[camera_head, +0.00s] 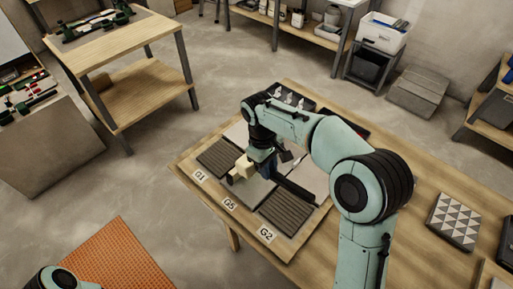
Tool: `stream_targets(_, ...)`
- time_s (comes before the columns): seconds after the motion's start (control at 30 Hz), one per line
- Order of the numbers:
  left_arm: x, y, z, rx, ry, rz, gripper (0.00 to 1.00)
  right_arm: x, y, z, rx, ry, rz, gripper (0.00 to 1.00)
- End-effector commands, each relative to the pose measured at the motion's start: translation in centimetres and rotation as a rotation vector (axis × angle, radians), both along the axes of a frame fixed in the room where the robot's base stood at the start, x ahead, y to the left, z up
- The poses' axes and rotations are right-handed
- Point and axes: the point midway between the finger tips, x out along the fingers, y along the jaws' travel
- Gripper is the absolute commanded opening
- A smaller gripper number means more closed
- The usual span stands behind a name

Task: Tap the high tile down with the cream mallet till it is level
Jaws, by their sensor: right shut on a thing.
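The cream mallet (240,170) has a pale block-like head. My right gripper (262,172) is shut on it, reaching over the tile board from the right. The head is over the back left part of the plain grey tile (258,192) behind the G5 label (229,204). I cannot tell whether it touches. A dark ribbed tile (214,157) lies behind the G1 label (199,176), another ribbed tile (286,211) behind G2 (266,235). Paler tiles behind are partly hidden by my arm. Which tile stands high is too small to tell. My left gripper is out of view.
The tiles lie on a wooden workbench (395,250). A tile with white triangles (453,220) lies at its right. A dark bar (297,192) lies across the tile area beside my gripper. An orange mat (115,262) is at the lower left. A wooden side table (125,42) stands at the back left.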

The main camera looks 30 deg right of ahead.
Motion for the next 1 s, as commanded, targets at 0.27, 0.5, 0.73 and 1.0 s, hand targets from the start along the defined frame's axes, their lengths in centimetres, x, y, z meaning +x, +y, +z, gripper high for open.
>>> stream_targets(0.27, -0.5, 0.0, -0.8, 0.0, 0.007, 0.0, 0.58, -0.3, -0.2, -0.2, 0.003, 0.008, 0.015, 0.0)
stream_targets(0.5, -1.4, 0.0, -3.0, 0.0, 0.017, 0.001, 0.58, -0.3, -0.2, -2.7, 0.002, 0.007, 0.014, 0.0)
stream_targets(0.73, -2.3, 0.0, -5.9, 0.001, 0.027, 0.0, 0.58, -0.3, -0.1, -6.1, 0.003, 0.006, 0.014, 0.0)
stream_targets(1.0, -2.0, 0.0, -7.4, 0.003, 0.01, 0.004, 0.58, -0.3, -0.2, -8.0, 0.003, 0.005, 0.013, 0.0)
